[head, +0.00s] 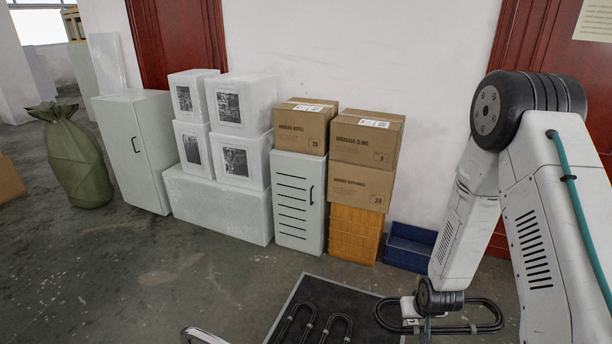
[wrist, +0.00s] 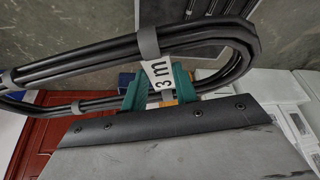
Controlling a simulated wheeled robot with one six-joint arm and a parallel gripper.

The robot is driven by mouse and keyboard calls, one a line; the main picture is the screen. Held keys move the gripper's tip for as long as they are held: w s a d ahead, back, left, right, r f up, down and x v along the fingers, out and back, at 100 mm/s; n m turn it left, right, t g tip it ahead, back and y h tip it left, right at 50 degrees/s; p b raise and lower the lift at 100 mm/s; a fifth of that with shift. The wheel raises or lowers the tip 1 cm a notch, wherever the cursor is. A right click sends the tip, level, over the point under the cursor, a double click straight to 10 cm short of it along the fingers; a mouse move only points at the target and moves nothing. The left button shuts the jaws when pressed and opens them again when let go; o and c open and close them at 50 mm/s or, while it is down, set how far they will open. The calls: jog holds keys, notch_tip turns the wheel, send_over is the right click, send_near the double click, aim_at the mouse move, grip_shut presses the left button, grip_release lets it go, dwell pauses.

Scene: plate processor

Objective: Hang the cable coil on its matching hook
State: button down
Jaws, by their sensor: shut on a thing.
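The cable coil (head: 484,328) is a long black loop of several strands at the bottom right of the head view, beside a dark board. My gripper (wrist: 160,88) has teal fingers shut on the coil near the tag. The coil is held roughly level. In the head view my wrist hides part of the coil and most of the fingers. I cannot make out a matching hook in either view.
A dark board (head: 331,290) on the floor carries black loops (head: 296,325), cut off below. A chrome tube (head: 203,336) shows at the bottom edge. White boxes (head: 215,207), brown cartons (head: 365,140), an orange crate (head: 353,232) and a blue bin (head: 408,247) line the wall.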

jog(key=w+a+r, duration=0.2)
jog(key=r, duration=0.4)
jog(key=w+a+r, duration=0.2)
jog(key=r, duration=0.5)
jog(key=shift+w, duration=0.1)
